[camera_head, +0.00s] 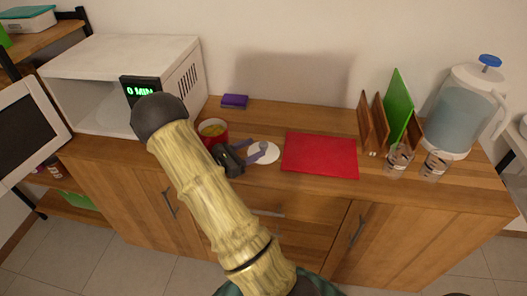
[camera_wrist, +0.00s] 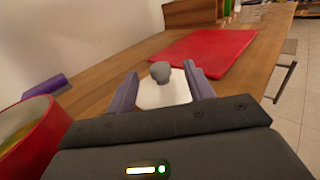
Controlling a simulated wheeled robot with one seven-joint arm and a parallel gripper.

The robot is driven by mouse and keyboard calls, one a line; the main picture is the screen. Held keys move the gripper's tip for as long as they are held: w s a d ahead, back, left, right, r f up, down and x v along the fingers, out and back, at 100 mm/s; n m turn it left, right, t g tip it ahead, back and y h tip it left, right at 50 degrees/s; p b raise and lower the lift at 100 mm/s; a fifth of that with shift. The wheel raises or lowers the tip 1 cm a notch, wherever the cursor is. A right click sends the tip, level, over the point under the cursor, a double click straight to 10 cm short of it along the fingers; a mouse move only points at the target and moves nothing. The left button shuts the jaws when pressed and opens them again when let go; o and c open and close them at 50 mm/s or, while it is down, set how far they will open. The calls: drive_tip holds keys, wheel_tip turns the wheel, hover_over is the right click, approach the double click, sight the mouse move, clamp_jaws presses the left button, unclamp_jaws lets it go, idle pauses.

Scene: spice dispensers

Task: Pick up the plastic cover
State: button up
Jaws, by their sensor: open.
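The plastic cover looks like a white round disc (camera_head: 264,156) with a grey knob, lying on the wooden counter between the red bowl and the red board. In the wrist view the white cover (camera_wrist: 165,92) and its grey knob stand straight ahead. My gripper (camera_head: 263,150) is open, with its two purple fingers low over the counter. In the wrist view my gripper's fingers (camera_wrist: 158,90) stand on either side of the cover. Whether they touch its rim I cannot tell. The near edge of the cover is hidden behind the gripper body.
A red bowl (camera_head: 213,130) with yellowish contents stands close left of my gripper. A red board (camera_head: 320,155) lies just right. A purple block (camera_head: 234,101) is behind. A wooden rack (camera_head: 375,125), glasses (camera_head: 398,160) and a pitcher (camera_head: 462,110) stand right; an open microwave (camera_head: 110,60) stands left.

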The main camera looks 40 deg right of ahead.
sight(260, 146)
drive_tip(key=shift+d, duration=0.1)
drive_tip(key=d, duration=0.5)
drive_tip(key=shift+s+f, duration=0.1)
drive_tip(key=shift+f, duration=0.2)
drive_tip(key=shift+c, duration=0.2)
drive_tip(key=c, duration=1)
